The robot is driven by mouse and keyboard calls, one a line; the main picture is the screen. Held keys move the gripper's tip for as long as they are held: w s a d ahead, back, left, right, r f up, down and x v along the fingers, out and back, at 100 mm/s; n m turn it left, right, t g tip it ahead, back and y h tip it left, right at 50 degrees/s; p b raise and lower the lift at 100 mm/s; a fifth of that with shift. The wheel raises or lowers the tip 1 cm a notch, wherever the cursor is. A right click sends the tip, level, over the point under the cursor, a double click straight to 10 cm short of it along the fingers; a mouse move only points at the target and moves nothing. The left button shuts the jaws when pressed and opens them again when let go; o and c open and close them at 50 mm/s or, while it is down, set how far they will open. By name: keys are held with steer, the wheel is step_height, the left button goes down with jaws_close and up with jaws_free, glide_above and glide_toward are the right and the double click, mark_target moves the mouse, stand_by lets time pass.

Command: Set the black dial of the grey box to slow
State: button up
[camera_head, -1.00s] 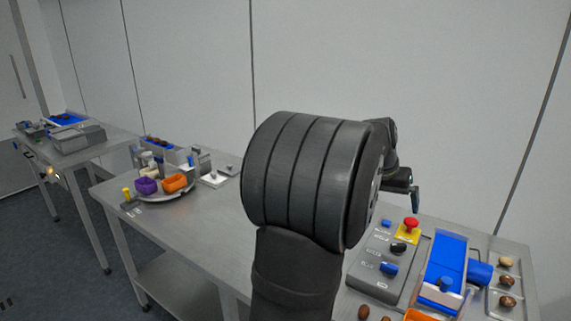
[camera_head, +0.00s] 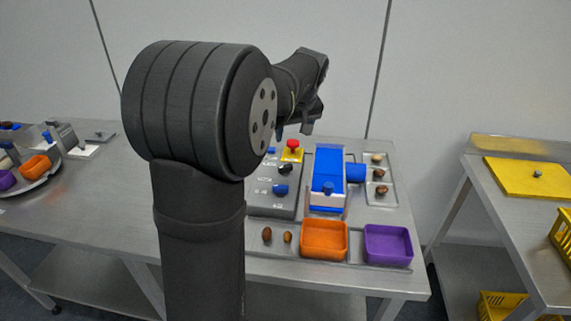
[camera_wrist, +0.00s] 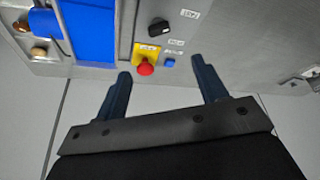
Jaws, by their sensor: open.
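The grey box (camera_head: 263,208) stands on the metal table, right of my arm in the head view. Its black dial (camera_head: 285,169) sits behind a blue knob and in front of a red button on a yellow base. The dial (camera_wrist: 158,27) also shows in the wrist view, at the top beyond my fingers, with small white labels beside it. The labels are too small to read, so I cannot tell its setting. My gripper (camera_wrist: 161,67) is open and empty, its fingers apart and clear of the dial. The red button appears between the fingertips in that view.
The red button (camera_wrist: 146,68) and a small blue button (camera_wrist: 169,62) lie close to the dial. A blue machine (camera_head: 328,180) stands right of the box. Orange (camera_head: 323,254) and purple (camera_head: 388,260) trays stand in front. A second table with a yellow board (camera_head: 530,177) is at right.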

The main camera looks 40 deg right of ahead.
steer(key=n, duration=0.1)
glide_toward(286, 166)
steer(key=shift+t, duration=0.4)
steer(key=x, duration=0.8)
steer(key=shift+s+f, duration=0.1)
steer(key=shift+f, duration=0.4)
steer(key=shift+c, duration=0.4)
steer(key=c, duration=0.9)
